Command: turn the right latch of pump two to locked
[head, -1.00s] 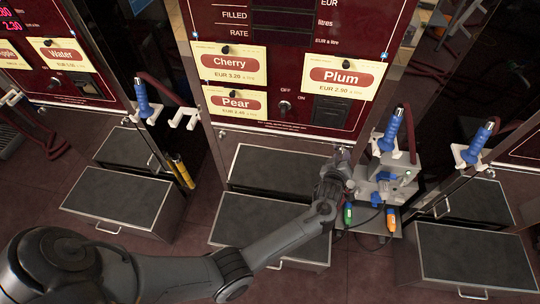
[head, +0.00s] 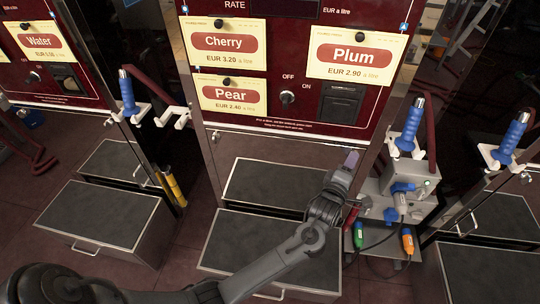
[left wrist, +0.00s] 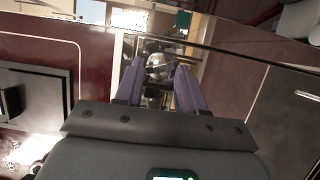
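The middle pump (head: 245,128) has a dark red front with Cherry, Pear and Plum cards; no pump number is readable. A small silver latch (head: 216,137) shows at the left of its lower panel. My left gripper (head: 350,160) is at the right edge of this panel, covering the latch area there. In the left wrist view a round metal piece (left wrist: 159,66), which looks like the latch, lies between or just beyond the purple fingers (left wrist: 158,85). The fingers stand apart; I cannot tell whether they touch it. The latch's turn position is unclear. My right gripper is out of view.
A grey box with blue plugs (head: 402,205) stands right of my left gripper, with green and orange connectors (head: 407,240) hanging below. Blue-handled nozzles (head: 409,125) sit in white holders. Grey-topped steps (head: 270,240) stand before the pump.

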